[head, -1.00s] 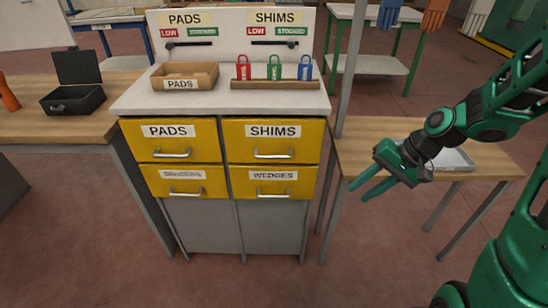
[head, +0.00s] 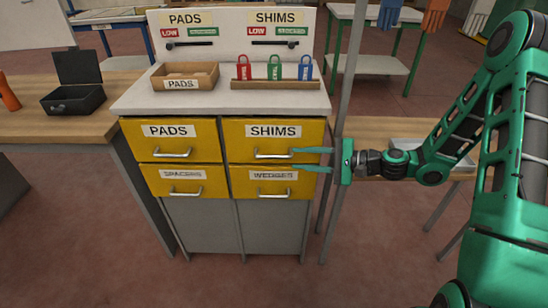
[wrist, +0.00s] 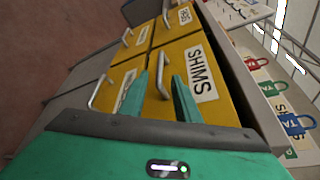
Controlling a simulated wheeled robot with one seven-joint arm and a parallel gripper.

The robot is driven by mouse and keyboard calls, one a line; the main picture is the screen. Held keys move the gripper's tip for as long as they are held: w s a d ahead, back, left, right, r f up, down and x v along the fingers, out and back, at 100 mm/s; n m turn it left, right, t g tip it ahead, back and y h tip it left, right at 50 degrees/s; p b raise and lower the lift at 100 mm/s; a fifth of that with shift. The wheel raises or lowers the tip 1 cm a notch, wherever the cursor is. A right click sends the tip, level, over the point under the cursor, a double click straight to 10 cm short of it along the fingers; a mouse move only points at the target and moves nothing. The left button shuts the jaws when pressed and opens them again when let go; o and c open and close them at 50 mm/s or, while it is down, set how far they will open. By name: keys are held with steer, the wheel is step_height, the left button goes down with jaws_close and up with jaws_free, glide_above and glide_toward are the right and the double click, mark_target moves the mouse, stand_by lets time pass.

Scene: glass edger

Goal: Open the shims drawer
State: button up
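The shims drawer (head: 240,134) is the yellow upper right drawer of the cabinet. It is closed and has a silver bar handle (head: 274,155) below its SHIMS label. My gripper (head: 312,160) is open in front of the right-hand drawers, its teal fingers pointing left, one near shims handle height and one lower, over the wedges drawer (head: 240,187). In the wrist view, the shims handle (wrist: 162,84) shows between and just beyond the fingertips (wrist: 160,72). Whether a fingertip touches the drawer front cannot be told.
The pads drawer (head: 136,145) and spacers drawer (head: 152,181) are closed on the left. The cabinet top holds a pads bin (head: 206,75) and several coloured padlocks (head: 275,68). A grey post (head: 349,85) stands right of the cabinet, close to my arm.

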mark_target(280, 157)
steer(key=x, duration=0.9)
jaws_close()
steer(key=shift+a, duration=0.1)
